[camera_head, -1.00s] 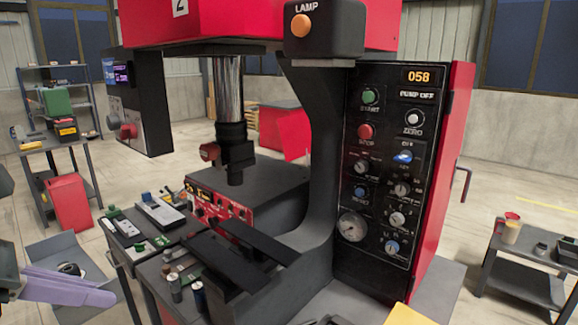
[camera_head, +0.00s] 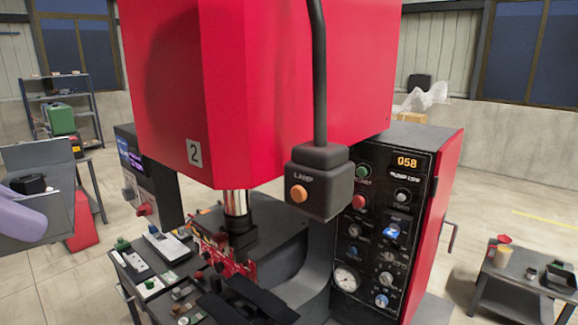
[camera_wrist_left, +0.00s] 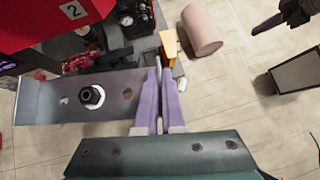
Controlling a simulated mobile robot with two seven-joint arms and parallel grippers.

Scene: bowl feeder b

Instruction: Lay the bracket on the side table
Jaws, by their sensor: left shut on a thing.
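The bracket (camera_head: 62,157) is a bent grey metal plate at the left edge of the head view, with a dark round nut-like part (camera_head: 33,183) on it. In the left wrist view the bracket (camera_wrist_left: 45,106) shows with holes and an upturned end. My left gripper (camera_wrist_left: 152,98) has purple fingers shut on its edge; part of a finger (camera_head: 14,218) shows in the head view. The bracket is held in the air. A low dark table (camera_head: 520,288) stands at the right, probably the side table. My right gripper (camera_wrist_left: 268,24) shows partly; its jaw state is unclear.
A red press (camera_head: 260,85) with a hanging lamp box (camera_head: 320,180) and control panel (camera_head: 385,235) fills the middle. The low table carries cups and a dark tray (camera_head: 561,277). Shelves (camera_head: 65,100) stand at the back left. Floor is open between press and low table.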

